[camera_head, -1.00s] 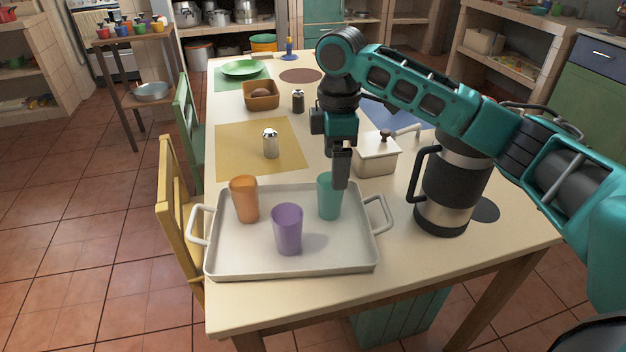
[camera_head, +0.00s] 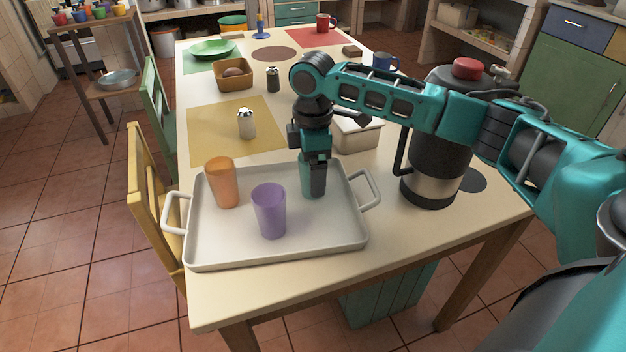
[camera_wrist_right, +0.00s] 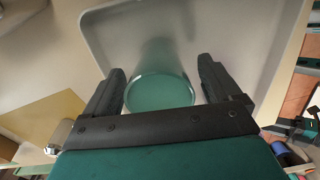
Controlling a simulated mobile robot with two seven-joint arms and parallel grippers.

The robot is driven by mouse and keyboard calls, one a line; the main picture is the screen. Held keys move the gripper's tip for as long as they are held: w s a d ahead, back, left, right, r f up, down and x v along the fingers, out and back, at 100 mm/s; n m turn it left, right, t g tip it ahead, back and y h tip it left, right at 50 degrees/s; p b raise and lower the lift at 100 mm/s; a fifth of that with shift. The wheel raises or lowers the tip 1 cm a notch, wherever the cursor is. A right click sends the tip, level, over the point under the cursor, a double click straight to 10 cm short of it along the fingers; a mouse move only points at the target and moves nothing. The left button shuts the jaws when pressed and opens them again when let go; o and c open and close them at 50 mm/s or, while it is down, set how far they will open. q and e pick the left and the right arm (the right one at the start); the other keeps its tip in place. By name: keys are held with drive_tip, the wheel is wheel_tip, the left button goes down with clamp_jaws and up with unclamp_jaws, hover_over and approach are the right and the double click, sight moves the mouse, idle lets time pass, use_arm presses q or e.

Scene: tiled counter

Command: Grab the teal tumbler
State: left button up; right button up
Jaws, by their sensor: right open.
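The teal tumbler (camera_head: 308,181) stands upright on the white tray (camera_head: 205,247), near its back right side. My right gripper (camera_head: 314,186) is over the tumbler and hides part of it in the head view. In the right wrist view the tumbler (camera_wrist_right: 158,92) lies between the two fingers of the right gripper (camera_wrist_right: 162,82). The fingers are open, with a visible gap on each side of the tumbler. My left gripper does not show.
An orange tumbler (camera_head: 222,183) and a purple tumbler (camera_head: 269,211) stand on the same tray to the left. A large black and steel jug (camera_head: 433,160) is right of the tray. A white lidded box (camera_head: 356,134) and a shaker (camera_head: 246,124) stand behind.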

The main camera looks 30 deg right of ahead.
wheel_tip(320, 180, down, 3)
drive_tip(key=shift+r, duration=0.2)
drive_tip(key=shift+r, duration=0.1)
drive_tip(key=c, duration=1.1)
